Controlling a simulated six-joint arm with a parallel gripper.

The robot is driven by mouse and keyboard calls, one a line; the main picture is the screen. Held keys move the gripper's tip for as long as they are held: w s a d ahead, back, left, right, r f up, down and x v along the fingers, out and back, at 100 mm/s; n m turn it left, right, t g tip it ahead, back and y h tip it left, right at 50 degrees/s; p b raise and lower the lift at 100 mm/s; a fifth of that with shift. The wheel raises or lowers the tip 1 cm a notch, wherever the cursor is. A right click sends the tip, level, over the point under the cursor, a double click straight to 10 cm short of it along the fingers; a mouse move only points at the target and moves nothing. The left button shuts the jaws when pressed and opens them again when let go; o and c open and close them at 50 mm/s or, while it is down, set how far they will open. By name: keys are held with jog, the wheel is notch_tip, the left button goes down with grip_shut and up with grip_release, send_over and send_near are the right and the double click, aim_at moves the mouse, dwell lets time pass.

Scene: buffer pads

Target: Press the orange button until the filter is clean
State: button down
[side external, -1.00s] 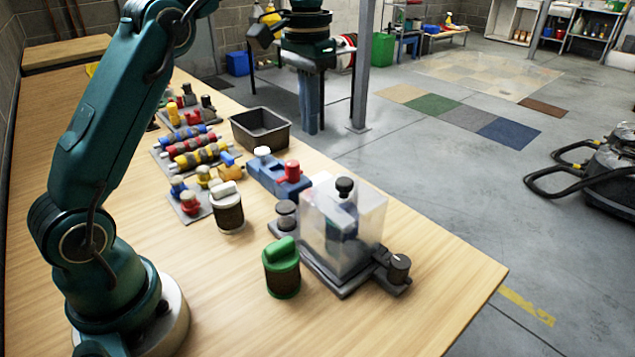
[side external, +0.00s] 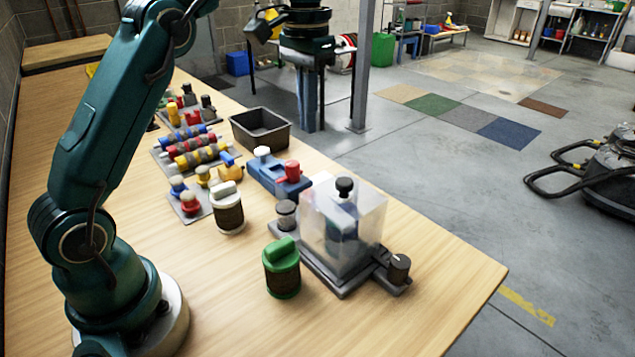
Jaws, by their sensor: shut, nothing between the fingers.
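I cannot make out a clearly orange button. A small yellow-orange piece (side external: 231,173) sits near the blue base (side external: 267,177), which carries a white knob (side external: 262,152) and a red knob (side external: 292,171). Two filter-like cylinders with dark mesh sides stand upright on the table: one with a white cap (side external: 228,211), one with a green cap (side external: 281,269). How clean they are cannot be told.
A clear box with a black knob (side external: 344,187) stands on a grey base, hiding what lies behind it. A dark open bin (side external: 261,130) is at the table's far edge. Coloured rollers (side external: 195,148) and small knobs crowd the left. The front of the wooden table (side external: 400,325) is clear.

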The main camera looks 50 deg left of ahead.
jog(key=shift+w+a+r, duration=0.15)
jog(key=shift+w+r, duration=0.1)
jog(key=shift+r, duration=0.5)
jog(key=shift+w+f, duration=0.1)
jog(key=shift+f, duration=0.05)
jog(key=shift+f, duration=0.15)
jog(key=shift+f, duration=6.9)
